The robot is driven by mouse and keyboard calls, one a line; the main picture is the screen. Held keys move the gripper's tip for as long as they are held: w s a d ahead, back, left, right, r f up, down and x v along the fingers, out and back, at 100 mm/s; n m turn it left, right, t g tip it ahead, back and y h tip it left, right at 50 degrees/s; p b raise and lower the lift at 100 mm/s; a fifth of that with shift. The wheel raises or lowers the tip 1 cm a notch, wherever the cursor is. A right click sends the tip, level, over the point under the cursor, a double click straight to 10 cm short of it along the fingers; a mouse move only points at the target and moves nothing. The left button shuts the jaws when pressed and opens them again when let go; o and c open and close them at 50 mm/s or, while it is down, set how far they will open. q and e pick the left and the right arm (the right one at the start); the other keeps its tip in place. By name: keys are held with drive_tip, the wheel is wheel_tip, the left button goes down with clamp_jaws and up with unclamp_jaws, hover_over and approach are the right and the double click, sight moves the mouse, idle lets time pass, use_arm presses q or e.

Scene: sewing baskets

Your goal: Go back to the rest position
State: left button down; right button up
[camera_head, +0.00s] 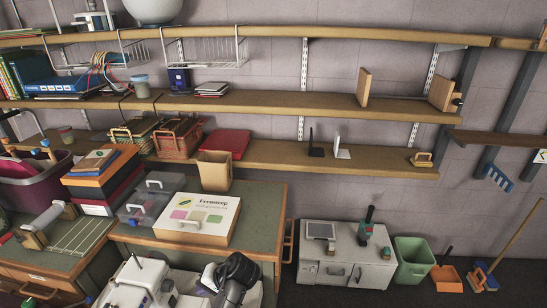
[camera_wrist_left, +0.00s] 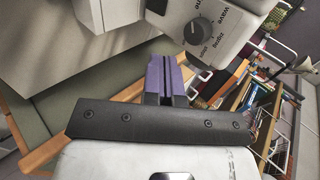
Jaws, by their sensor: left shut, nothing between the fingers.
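My left gripper (camera_head: 209,276) is low in the head view, beside the white sewing machine (camera_head: 138,284). In the left wrist view its purple fingers (camera_wrist_left: 165,78) are closed together with nothing between them. The sewing machine's dial face (camera_wrist_left: 200,28) is just beyond the fingertips in that view; I cannot tell whether they touch. My right gripper is in neither view.
A cardboard box lid marked with colour swatches (camera_head: 198,219) and a tan bin (camera_head: 214,171) stand on the green-topped cabinet (camera_head: 262,215). A grey cabinet (camera_head: 345,268) and green bin (camera_head: 413,259) stand on the floor.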

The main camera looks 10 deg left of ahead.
use_arm(q)
drive_tip(key=w+d+r+t+h, duration=0.2)
drive_tip(key=d+r+t+h, duration=0.15)
drive_tip(key=r, duration=0.35)
drive_tip(key=w+d+r+t+h, duration=0.1)
drive_tip(key=d+r+t+h, duration=0.2)
drive_tip(key=r+t, duration=0.3)
drive_tip(key=s+r+m+h+p, duration=0.1)
drive_tip(key=s+r+h+p, duration=0.1)
drive_tip(key=s+r+p, duration=0.3)
drive_tip(key=s+f+g+p, duration=0.2)
drive_tip(key=s+f, duration=0.4)
drive_tip(key=s, duration=1.1)
drive_tip(key=s+f+m+g+h+p, duration=0.1)
drive_tip(key=s+f+g+p, duration=0.2)
drive_tip(key=s, duration=1.5)
wheel_tip(320, 180, down, 4)
drive_tip(key=shift+a+p, duration=0.35)
drive_tip(key=shift+p, duration=0.35)
drive_tip(key=shift+w+g, duration=0.1)
drive_tip(key=shift+g, duration=0.15)
